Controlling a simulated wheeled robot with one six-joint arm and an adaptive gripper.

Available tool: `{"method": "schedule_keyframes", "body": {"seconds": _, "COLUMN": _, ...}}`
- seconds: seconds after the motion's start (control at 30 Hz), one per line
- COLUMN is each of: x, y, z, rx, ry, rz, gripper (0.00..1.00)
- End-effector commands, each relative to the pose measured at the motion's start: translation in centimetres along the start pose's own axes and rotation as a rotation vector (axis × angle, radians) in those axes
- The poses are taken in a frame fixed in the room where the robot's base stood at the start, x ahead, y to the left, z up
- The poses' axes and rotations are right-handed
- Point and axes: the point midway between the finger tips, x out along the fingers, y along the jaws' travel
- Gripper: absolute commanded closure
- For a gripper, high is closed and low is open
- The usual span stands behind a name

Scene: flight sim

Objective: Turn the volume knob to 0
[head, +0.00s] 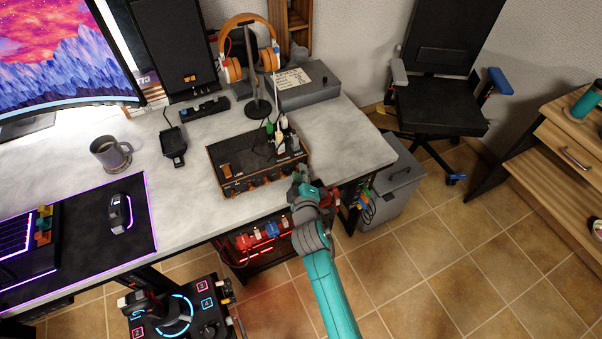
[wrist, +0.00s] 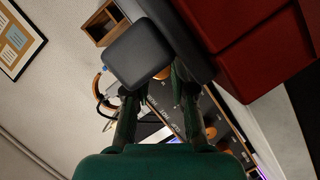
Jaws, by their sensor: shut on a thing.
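The black and wood-edged audio box (head: 232,152) sits near the front edge of the desk in the head view, with a row of knobs (head: 254,183) along its front. My gripper (head: 299,188) is at the right end of that front panel, shut on a knob there, which it mostly hides. In the wrist view my gripper (wrist: 160,72) fills the middle, and the labelled panel (wrist: 165,100) with orange-ringed controls (wrist: 211,132) shows behind the fingers. The volume knob's setting and its pointer cannot be read in either view.
Cables and plugs (head: 281,135) stand on top of the box. A headphone stand (head: 252,75) and a grey case (head: 302,88) are behind it. A mug (head: 110,153) and mouse (head: 120,212) are to the left. Open tiled floor (head: 440,270) lies to the right.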

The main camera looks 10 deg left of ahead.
Motion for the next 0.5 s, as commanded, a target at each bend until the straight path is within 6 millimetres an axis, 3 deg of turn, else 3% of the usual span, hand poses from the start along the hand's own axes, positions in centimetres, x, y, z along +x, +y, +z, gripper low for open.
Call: {"method": "schedule_keyframes", "body": {"seconds": 0.5, "x": 0.02, "y": -0.52, "z": 0.08, "rx": -0.363, "ry": 0.000, "rz": 0.147, "gripper": 1.00}}
